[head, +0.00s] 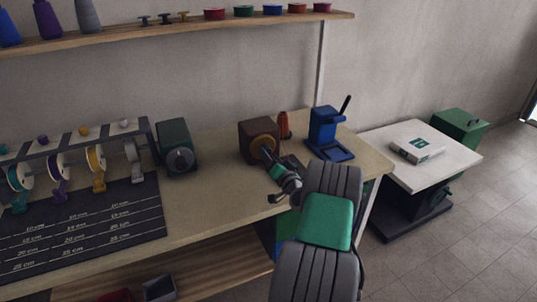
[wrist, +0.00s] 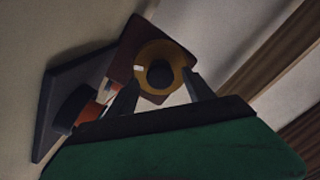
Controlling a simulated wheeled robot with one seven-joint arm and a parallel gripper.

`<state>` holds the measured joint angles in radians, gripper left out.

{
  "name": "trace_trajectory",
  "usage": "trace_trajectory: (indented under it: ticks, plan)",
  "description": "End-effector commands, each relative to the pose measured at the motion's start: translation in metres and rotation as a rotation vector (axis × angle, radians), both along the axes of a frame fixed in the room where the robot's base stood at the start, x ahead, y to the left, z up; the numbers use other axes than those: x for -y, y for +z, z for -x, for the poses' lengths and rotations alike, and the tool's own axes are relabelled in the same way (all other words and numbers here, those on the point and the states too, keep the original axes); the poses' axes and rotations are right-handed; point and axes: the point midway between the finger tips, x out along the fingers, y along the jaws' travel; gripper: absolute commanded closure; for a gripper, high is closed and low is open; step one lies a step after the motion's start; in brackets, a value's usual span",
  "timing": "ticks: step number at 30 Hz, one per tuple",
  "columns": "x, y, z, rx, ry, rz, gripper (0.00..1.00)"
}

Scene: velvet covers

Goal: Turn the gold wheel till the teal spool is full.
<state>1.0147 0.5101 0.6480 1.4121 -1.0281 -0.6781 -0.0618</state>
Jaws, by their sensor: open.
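The gold wheel (head: 263,148) is on the front of a dark red-brown box (head: 250,133) on the workbench. In the wrist view the wheel (wrist: 178,57) is a gold ring with a dark hub and a pale mark on its left side. My gripper (wrist: 162,80) is open, with its two fingers apart in front of the lower part of the wheel. I cannot tell whether they touch it. In the head view my gripper (head: 272,168) is just below the wheel. A pale spool with teal ribbon (head: 19,178) hangs at the far left; its fill is unclear.
A dark green box (head: 176,148) with a grey knob and a blue press (head: 329,135) stand either side of the wheel box. An orange-red cone (head: 284,124) stands behind. A dark measuring mat (head: 80,225) lies left. A shelf (head: 180,30) hangs above.

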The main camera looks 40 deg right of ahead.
Motion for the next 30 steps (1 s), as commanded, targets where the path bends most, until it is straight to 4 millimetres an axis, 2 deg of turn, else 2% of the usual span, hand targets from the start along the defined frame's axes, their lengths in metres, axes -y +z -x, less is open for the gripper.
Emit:
trace_trajectory:
  ticks: [4, 12, 30]
  plan:
    - [0.0042, 0.0004, -0.0145, -0.001, -0.001, 0.0, 0.39]
    - [0.0053, 0.0, -0.0158, -0.001, -0.001, 0.0, 0.4]
    - [0.0052, 0.0, -0.0157, -0.002, -0.001, 0.001, 0.89]
